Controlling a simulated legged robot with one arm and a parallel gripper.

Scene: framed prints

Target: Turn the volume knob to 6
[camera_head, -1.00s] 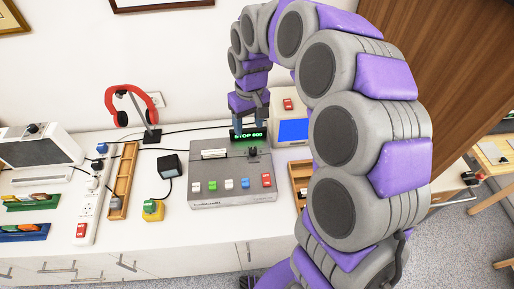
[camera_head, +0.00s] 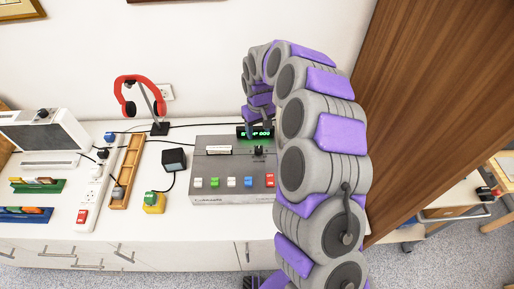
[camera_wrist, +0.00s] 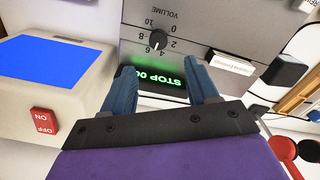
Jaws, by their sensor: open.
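The grey console (camera_head: 215,170) stands on the white counter. Its black volume knob (camera_head: 258,151) is at the upper right of its top. In the wrist view the knob (camera_wrist: 158,41) appears upside down, ringed by numbers from 0 to 10 under the word VOLUME; its exact setting is too small to read surely. The green-lettered display (camera_head: 255,132) reads STOP and digits; in the wrist view the display (camera_wrist: 160,80) lies between the fingers. My gripper (camera_wrist: 160,66) is open and empty, its two blue fingers apart, short of the knob. In the head view my gripper (camera_head: 262,124) is behind the knob.
Several coloured switches (camera_head: 232,182) line the console's front. A box with a blue screen (camera_wrist: 50,60) and red OFF switch stands beside my gripper. Red headphones (camera_head: 140,95), a small black box (camera_head: 174,159), a wooden tray (camera_head: 127,172) and a power strip (camera_head: 90,195) are left.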

